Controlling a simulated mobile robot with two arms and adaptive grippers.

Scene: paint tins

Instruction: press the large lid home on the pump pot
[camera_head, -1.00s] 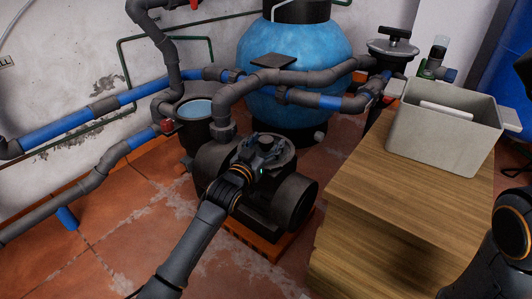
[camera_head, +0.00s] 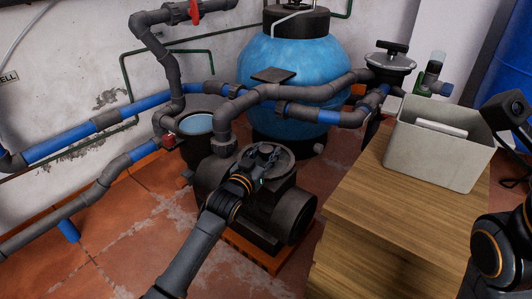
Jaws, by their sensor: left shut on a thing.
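My left gripper (camera_head: 263,160) is shut on the large lid (camera_head: 284,167), a dark grey round disc that shows around the fingers. The lid overlaps the top of the dark pump (camera_head: 265,208) in the picture; whether it touches the pump is unclear. My wrist and fingers hide part of the lid. An open round pot (camera_head: 181,141) with pale blue water inside stands to the left of the lid, behind the pump.
Grey and blue pipes (camera_head: 282,92) run behind the pump, before a blue tank (camera_head: 300,62). A wooden cabinet (camera_head: 385,220) at right bears a grey bin (camera_head: 433,160). A lidded dark vessel (camera_head: 390,64) stands behind it. Tiled floor (camera_head: 115,235) is open at left.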

